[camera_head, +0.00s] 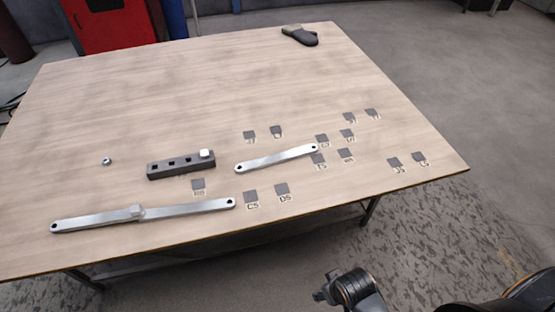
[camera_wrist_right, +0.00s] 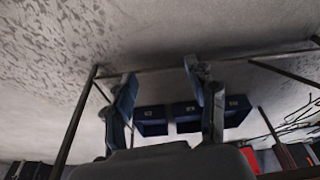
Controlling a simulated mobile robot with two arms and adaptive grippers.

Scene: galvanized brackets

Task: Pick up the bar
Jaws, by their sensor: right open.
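A silver flat bar (camera_head: 277,158) with a hole at each end lies at a slant near the middle of the table, among small dark square marks. In the head view, part of my right arm (camera_head: 350,290) shows below the table's front edge, away from the bars. My left gripper is not in view.
A dark block (camera_head: 170,168) with square holes holds a pale metal piece (camera_head: 207,154). A small nut-like piece (camera_head: 107,161) lies left of it. A dark-handled brush (camera_head: 301,36) lies at the table's far edge. Blue bins (camera_wrist_right: 188,117) show in the wrist view.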

